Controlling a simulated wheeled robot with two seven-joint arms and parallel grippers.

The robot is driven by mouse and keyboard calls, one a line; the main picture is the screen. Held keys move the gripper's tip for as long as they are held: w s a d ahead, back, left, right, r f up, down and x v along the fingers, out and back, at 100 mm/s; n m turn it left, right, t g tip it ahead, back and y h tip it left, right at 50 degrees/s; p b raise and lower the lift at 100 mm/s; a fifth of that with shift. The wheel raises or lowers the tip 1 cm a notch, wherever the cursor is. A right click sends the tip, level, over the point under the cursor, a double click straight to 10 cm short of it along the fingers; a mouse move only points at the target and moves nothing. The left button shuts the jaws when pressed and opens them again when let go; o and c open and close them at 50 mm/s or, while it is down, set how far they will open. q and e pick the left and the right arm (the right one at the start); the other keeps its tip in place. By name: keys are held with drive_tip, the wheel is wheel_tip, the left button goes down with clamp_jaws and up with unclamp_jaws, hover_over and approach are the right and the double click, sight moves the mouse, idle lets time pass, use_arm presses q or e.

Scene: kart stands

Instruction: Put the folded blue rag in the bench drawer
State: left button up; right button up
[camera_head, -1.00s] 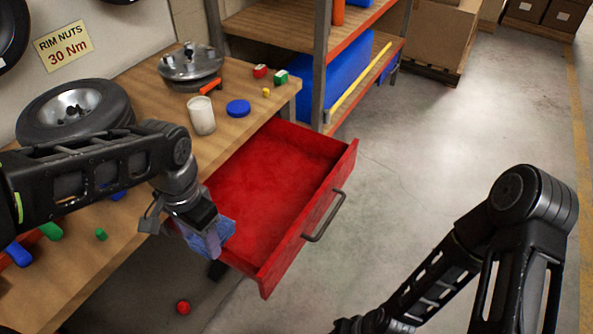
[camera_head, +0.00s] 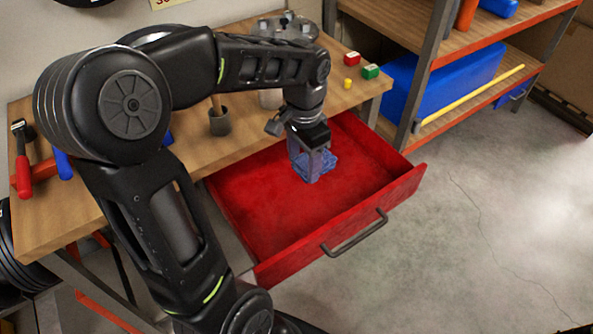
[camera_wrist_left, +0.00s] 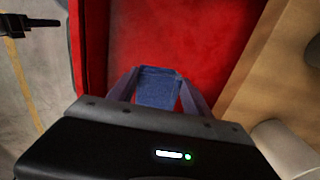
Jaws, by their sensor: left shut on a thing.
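The red bench drawer (camera_head: 255,212) is pulled open from the wooden bench, and its inside looks empty apart from the rag. My left gripper (camera_head: 312,165) is over the drawer, pointing down, shut on the folded blue rag (camera_head: 318,171). In the left wrist view the rag (camera_wrist_left: 158,88) sits between the two fingers, with the red drawer floor (camera_wrist_left: 200,45) behind it. I cannot tell whether the rag touches the drawer floor.
A metal shelf with a blue bin (camera_head: 440,90) stands at the back right. The concrete floor at right is clear.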

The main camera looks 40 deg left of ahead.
use_arm(q)
hover_over(303, 199)
drive_tip(key=shift+a+f, duration=0.1)
drive_tip(key=shift+f, duration=3.05)
drive_tip(key=shift+f, duration=1.85)
drive_tip(key=shift+f+b, duration=0.1)
drive_tip(key=shift+b, duration=0.2)
drive_tip(key=shift+f, duration=0.15)
drive_tip(key=o, duration=1.3)
drive_tip(key=shift+o, duration=0.2)
wheel_tip(303, 199, up, 13)
drive_tip(key=shift+f+p, duration=0.2)
drive_tip(key=shift+p, duration=0.25)
